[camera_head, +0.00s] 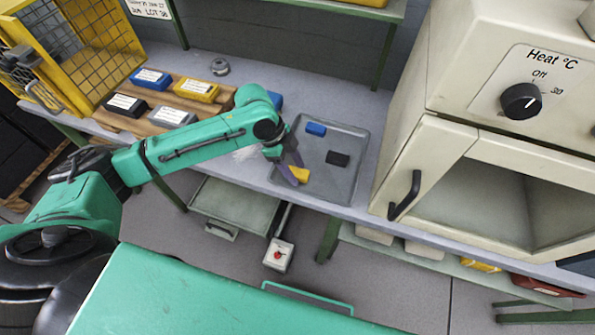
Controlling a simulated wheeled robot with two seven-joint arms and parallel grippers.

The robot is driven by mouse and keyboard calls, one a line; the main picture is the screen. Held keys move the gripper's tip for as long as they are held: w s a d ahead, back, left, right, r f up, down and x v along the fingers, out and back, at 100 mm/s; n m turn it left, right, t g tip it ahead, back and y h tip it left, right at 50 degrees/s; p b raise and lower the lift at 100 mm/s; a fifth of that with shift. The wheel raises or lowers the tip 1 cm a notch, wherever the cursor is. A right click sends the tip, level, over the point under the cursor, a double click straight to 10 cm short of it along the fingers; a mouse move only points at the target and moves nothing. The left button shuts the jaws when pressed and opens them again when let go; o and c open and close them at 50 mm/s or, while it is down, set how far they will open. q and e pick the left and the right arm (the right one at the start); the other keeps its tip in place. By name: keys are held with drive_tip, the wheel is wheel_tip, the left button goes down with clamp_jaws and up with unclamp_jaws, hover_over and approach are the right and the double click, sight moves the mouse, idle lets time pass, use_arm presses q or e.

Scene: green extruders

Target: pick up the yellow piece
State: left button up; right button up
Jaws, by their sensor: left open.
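The yellow piece (301,175) lies in a shallow grey tray (341,187) on the bench, near the tray's front left side. My left gripper (290,172) is open and points down into the tray, right beside the yellow piece. Its fingers hide part of the piece, and I cannot tell whether they touch it. A blue piece (316,129) lies at the back of the tray and a black piece (337,158) lies to the right of the yellow one. My right gripper is not in view.
A beige oven (445,140) with a dial and handle stands right of the tray. Labelled blocks, including a yellow one (196,89), sit on a wooden rack at the left, by a yellow mesh cage (95,50). A shelf (345,12) hangs above the bench.

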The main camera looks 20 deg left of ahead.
sight(295, 172)
use_arm(q)
drive_tip(key=shift+f, duration=0.15)
clamp_jaws()
wheel_tip(295, 172, up, 20)
